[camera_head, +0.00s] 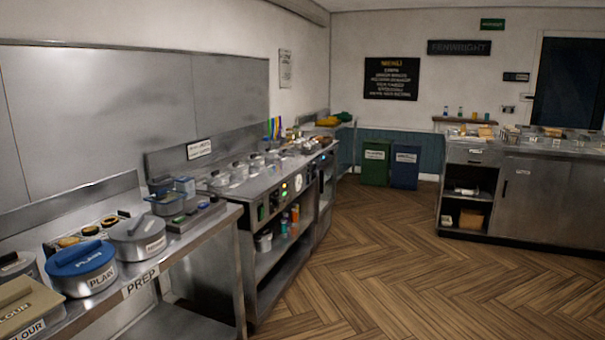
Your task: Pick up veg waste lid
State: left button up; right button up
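Neither of my grippers is in view. No lid can be read as the veg waste lid from here. A green bin (375,169) with a small pale label stands on the floor by the far wall, and its label is too small to read. On the prep counter, a round metal tub (139,247) has a grey lid (137,226) on it and a label that I cannot read clearly. Left of it, a tub marked PLAIN (88,283) has a blue lid (79,257) on it.
The steel prep counter (197,246) runs along the left, with a beige-lidded flour container (25,306) at its near end. A frying range (269,190) stands beyond it. A blue bin (405,170) stands beside the green one. A counter (541,197) is at right. The wooden floor (380,270) is clear.

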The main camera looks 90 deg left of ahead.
aim_at(164, 180)
jog(key=u, duration=3.65)
jog(key=i+l+u, duration=0.25)
jog(key=i+l, duration=0.3)
jog(key=i, duration=0.2)
jog(key=i+l+u, duration=0.25)
jog(key=i+l, duration=0.45)
jog(key=i+l+u, duration=0.25)
jog(key=i+l, duration=0.4)
jog(key=l, duration=0.2)
